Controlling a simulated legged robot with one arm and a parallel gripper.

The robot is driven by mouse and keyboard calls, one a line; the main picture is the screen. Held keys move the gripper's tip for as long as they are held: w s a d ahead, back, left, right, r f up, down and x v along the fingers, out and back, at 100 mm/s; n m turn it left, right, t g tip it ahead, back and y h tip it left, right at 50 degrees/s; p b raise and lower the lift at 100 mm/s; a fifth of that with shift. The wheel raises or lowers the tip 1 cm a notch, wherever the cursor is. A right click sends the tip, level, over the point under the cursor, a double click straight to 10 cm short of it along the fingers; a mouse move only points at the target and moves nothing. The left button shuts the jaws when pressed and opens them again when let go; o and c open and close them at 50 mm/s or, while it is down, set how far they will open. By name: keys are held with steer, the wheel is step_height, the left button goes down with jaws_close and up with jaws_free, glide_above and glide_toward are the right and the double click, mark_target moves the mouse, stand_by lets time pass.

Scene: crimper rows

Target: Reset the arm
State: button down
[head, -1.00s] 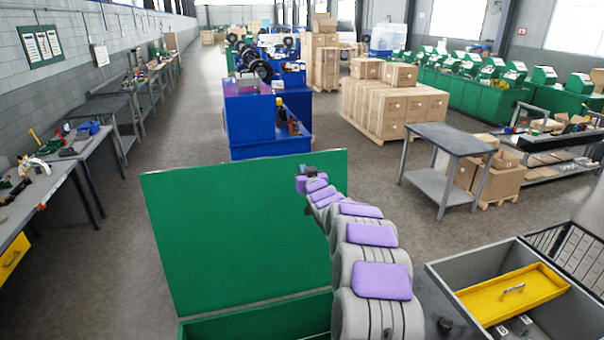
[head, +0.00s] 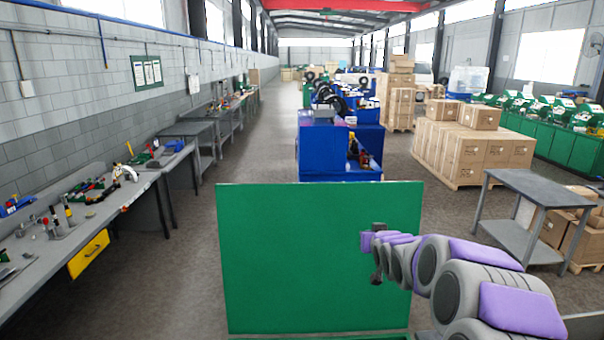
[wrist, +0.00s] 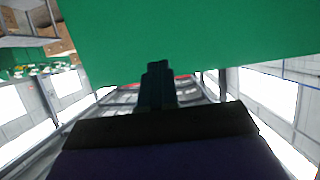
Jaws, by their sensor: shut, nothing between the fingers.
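My gripper (wrist: 158,72) shows in the wrist view as two dark fingers pressed together, with nothing between them. They point toward a large flat green panel (wrist: 200,35) that fills the top of that view. In the head view my arm, grey with purple pads, reaches from the lower right toward the left. Its end is in front of the upright green panel (head: 300,260), near its right side. I cannot tell whether it touches the panel. The fingers are too small in the head view to make out clearly.
A grey workbench (head: 120,198) with tools and a yellow drawer (head: 88,254) runs along the left wall. A blue machine (head: 335,150) stands beyond the panel. Stacked cardboard boxes (head: 470,155) and a grey table (head: 535,190) stand at right. The aisle floor (head: 250,150) is clear.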

steer(key=s+a+f+g+b, duration=0.2)
steer(key=s+f+g+b, duration=0.2)
steer(key=s, duration=1.5)
steer(key=s+a+f+g+b, duration=0.3)
steer(key=s+f, duration=0.7)
steer(key=s, duration=0.9)
steer(key=s+a+f+g+b, duration=0.3)
steer(key=s+f+g+b, duration=0.3)
steer(key=s, duration=1.3)
steer(key=shift+s+f+g+b, duration=0.15)
steer(key=shift+f+g+b, duration=0.4)
steer(key=shift+g, duration=0.55)
